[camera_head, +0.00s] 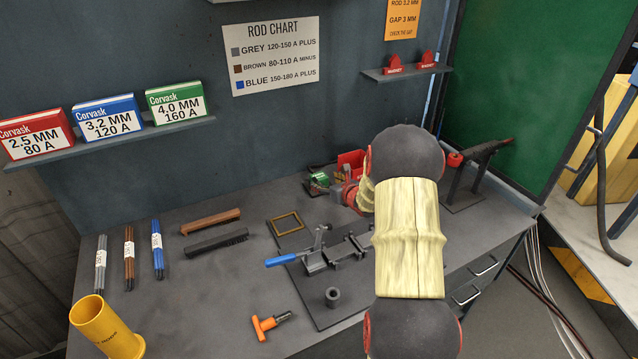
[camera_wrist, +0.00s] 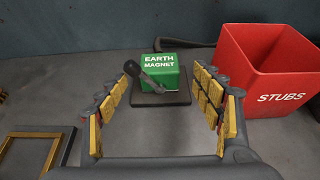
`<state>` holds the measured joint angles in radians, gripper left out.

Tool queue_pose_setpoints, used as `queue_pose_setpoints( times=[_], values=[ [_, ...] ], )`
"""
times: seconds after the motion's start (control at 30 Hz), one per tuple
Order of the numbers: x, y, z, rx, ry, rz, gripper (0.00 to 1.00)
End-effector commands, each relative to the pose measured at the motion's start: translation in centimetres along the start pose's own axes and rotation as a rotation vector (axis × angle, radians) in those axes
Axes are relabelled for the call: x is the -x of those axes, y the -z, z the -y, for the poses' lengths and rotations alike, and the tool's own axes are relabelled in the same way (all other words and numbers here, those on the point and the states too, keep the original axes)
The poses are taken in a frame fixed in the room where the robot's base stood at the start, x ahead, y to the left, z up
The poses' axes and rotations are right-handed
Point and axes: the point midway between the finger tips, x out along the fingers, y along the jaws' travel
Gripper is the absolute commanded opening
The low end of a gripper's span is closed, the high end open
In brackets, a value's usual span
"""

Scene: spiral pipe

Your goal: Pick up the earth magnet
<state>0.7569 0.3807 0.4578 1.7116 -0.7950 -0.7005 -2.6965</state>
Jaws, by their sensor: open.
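The earth magnet (camera_wrist: 161,72) is a green block labelled "EARTH MAGNET" on a dark base, with a grey lever on its front. It stands on the bench near the back wall, and it also shows in the head view (camera_head: 318,180), partly cut off by things around it. My gripper (camera_wrist: 170,88) is open in the wrist view, with yellow-padded fingers to the left and right of the magnet. The magnet appears ahead of the fingers, between them in the picture; I see no contact. In the head view my arm hides much of the gripper.
A red STUBS bin (camera_wrist: 268,72) stands close right of the magnet. A brass-coloured frame (camera_wrist: 28,152) lies at the left. A blue-handled clamp (camera_head: 282,260), an orange-handled tool (camera_head: 264,326) and two brushes (camera_head: 212,222) lie on the bench.

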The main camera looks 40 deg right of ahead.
Motion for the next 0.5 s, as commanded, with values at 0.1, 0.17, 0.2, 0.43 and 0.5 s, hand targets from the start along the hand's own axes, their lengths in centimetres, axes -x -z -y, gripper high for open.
queue_pose_setpoints(
  times=[0.1,0.17,0.2,0.43,0.5],
  values=[
    [-0.7,-0.1,0.0,0.001,0.0,0.002,0.67],
    [-1.2,-0.1,-0.1,0.001,-0.001,0.001,0.67],
    [-1.7,0.1,-0.1,0.001,-0.001,-0.001,0.67],
    [-5.2,0.1,-0.1,0.0,-0.001,0.0,0.67],
    [-5.9,0.0,-0.1,0.0,0.0,0.0,0.67]
  ],
)
